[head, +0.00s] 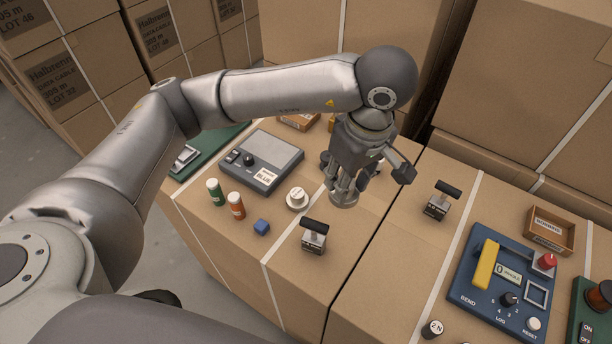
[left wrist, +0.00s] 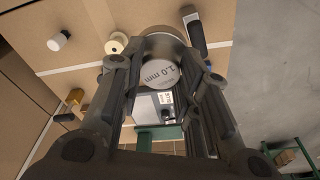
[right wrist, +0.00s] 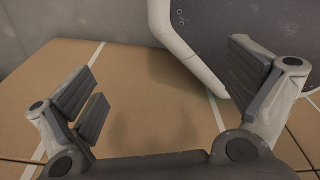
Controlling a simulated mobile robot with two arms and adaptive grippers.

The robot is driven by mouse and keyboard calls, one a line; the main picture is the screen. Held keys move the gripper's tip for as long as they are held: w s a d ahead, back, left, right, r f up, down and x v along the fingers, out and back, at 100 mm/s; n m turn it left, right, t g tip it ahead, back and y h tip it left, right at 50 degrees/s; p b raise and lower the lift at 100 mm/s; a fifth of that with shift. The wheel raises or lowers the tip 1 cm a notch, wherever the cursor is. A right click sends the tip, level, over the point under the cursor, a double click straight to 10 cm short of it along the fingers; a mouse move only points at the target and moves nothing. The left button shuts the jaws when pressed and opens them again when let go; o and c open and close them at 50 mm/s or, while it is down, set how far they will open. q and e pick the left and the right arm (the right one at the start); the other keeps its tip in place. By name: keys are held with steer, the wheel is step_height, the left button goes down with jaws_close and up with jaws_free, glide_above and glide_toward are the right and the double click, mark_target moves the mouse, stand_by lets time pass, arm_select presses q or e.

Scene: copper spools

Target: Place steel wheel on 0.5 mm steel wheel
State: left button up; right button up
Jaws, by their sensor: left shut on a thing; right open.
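My left gripper (head: 343,190) points down over the cardboard box top in the head view. It is shut on a steel wheel (head: 344,200), whose lower part shows beneath the fingers. In the left wrist view a round steel face marked "1.0 mm" (left wrist: 161,75) lies between the fingertips, with a wider steel rim (left wrist: 165,33) beside it. I cannot tell whether that rim belongs to the same wheel. No 0.5 mm label is readable. My right gripper (right wrist: 170,95) is open and empty in the right wrist view, and it is outside the head view.
A cream spool (head: 297,199) stands left of the held wheel. A blue panel (head: 480,292) and wooden tray (head: 550,231) are at right.

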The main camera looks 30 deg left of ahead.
arm_select(q)
steer(key=w+a+f+p, duration=0.1)
steer(key=a+f, duration=0.2)
steer(key=a, duration=0.1)
steer(key=w+a+f, duration=0.2)
steer(key=a+f, duration=0.1)
steer(key=a, duration=0.1)
steer(key=w+a+f+p, duration=0.1)
steer(key=a+f, duration=0.1)
steer(key=a, duration=0.2)
steer(key=shift+w+a+f+p, duration=0.1)
steer(key=shift+w+f+p, duration=0.2)
steer(key=shift+f, duration=0.1)
steer(key=f, duration=0.1)
steer(key=f+p, duration=0.1)
steer(key=f, duration=0.1)
steer(key=shift+w+a+f, duration=0.1)
steer(key=shift+a+f, duration=0.15)
steer(key=shift+f, duration=0.05)
arm_select(e)
steer(key=r, duration=0.1)
steer(key=s+r, duration=0.1)
steer(key=r, duration=0.2)
steer(key=shift+s+d, duration=0.15)
steer(key=shift+d, duration=0.15)
arm_select(q)
steer(key=shift+f, duration=0.1)
steer(key=shift+f, duration=0.15)
steer(key=o, duration=1.1)
